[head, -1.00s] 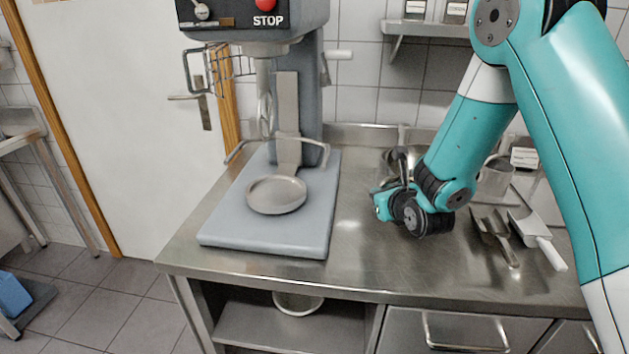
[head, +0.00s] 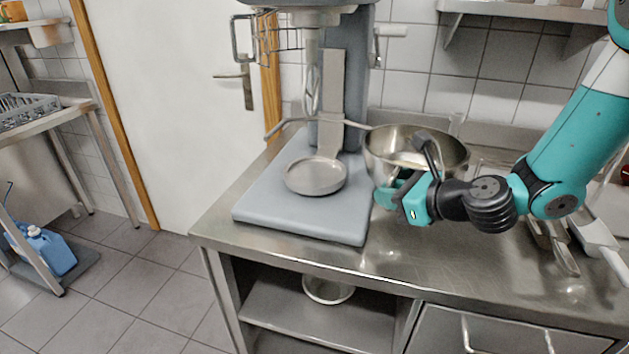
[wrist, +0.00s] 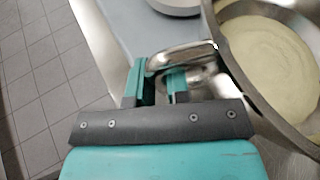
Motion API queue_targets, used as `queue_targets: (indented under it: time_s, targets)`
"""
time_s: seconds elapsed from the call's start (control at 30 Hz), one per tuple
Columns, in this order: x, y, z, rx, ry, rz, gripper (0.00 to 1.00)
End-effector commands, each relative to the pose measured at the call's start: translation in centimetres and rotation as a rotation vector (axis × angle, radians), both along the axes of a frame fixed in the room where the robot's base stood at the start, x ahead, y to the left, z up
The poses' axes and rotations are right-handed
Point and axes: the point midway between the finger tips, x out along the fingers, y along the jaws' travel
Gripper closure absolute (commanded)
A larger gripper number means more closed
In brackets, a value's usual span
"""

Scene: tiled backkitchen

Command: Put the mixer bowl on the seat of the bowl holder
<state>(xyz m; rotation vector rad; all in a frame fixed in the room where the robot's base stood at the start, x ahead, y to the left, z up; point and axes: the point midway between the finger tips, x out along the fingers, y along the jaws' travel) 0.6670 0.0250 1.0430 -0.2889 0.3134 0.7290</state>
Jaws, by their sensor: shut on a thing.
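The steel mixer bowl (head: 402,137) is at the right of the mixer in the head view, and its rim and pale contents show in the wrist view (wrist: 262,65). My gripper (head: 386,196) is at the bowl's front side. In the wrist view my gripper (wrist: 163,80) is shut on the bowl's metal handle (wrist: 182,55). The bowl holder has a round grey seat (head: 315,176) and two arms, above the mixer's grey base. The seat is empty, to the left of the bowl. I cannot tell whether the bowl touches the counter.
The mixer column (head: 343,90) stands behind the seat, with a whisk (head: 311,88) and wire guard (head: 272,40) hanging above. The steel counter (head: 400,262) is clear in front of the bowl. Scoops (head: 592,235) lie at the right.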

Motion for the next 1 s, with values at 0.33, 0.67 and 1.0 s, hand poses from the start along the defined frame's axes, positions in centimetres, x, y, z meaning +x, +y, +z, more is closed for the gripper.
queue_targets:
  time_s: [0.33, 0.67, 1.0]
  targets:
    - [-2.5, 3.3, 3.3, -0.001, -0.012, 0.247, 1.00]
    - [0.7, 8.5, 3.7, -0.001, -0.011, 0.264, 1.00]
    - [5.3, 14.9, 3.8, -0.001, -0.012, 0.261, 1.00]
